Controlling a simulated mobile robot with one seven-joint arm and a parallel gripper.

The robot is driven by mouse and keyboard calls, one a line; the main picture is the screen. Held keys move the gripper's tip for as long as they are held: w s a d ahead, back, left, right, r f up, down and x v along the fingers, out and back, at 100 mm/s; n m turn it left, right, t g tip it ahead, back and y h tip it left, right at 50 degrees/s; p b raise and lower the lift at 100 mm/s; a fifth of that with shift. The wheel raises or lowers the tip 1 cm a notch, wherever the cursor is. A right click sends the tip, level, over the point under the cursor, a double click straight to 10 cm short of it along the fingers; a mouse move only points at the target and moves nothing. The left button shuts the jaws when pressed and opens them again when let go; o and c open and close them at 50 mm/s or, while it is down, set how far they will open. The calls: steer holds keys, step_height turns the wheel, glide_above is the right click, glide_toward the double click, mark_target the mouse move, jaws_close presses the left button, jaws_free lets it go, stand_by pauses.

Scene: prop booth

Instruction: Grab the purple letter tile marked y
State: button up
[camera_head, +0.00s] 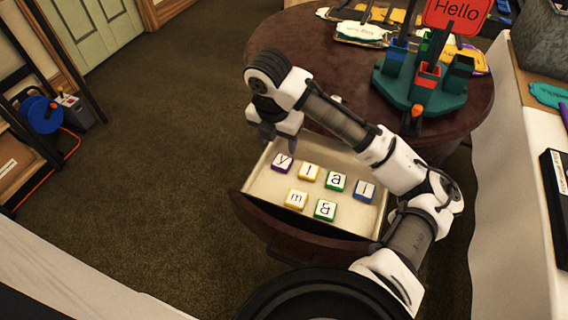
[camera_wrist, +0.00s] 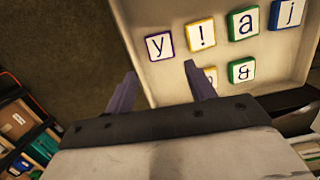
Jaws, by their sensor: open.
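The purple letter tile marked y (camera_head: 282,162) lies in the far left corner of an open drawer (camera_head: 262,187) in the head view. In the wrist view the y tile (camera_wrist: 159,46) is upper centre, just beyond the fingertips. My gripper (camera_head: 275,137) is above the drawer's far left corner, close to the y tile. In the wrist view my gripper (camera_wrist: 161,72) has its two fingers spread, with nothing between them. I cannot tell the exact height of the fingers above the tile.
Beside the y tile are a yellow "!" tile (camera_head: 308,172), a green "a" tile (camera_head: 335,181) and a blue "j" tile (camera_head: 364,190). A yellow "m" tile (camera_head: 296,199) and green "&" tile (camera_head: 325,209) lie nearer. A round table (camera_head: 300,47) holds a green prop stand (camera_head: 440,100).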

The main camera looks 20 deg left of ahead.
mark_target(282, 161)
steer(key=f, duration=0.3)
steer(key=w+f, duration=0.1)
steer(key=f, duration=0.5)
steer(key=shift+w+d, duration=0.1)
steer(key=shift+w, duration=0.2)
steer(key=shift+r, duration=0.1)
steer(key=shift+c, duration=0.4)
steer(key=c, duration=0.7)
steer(key=shift+o, duration=0.2)
steer(key=shift+r, duration=0.1)
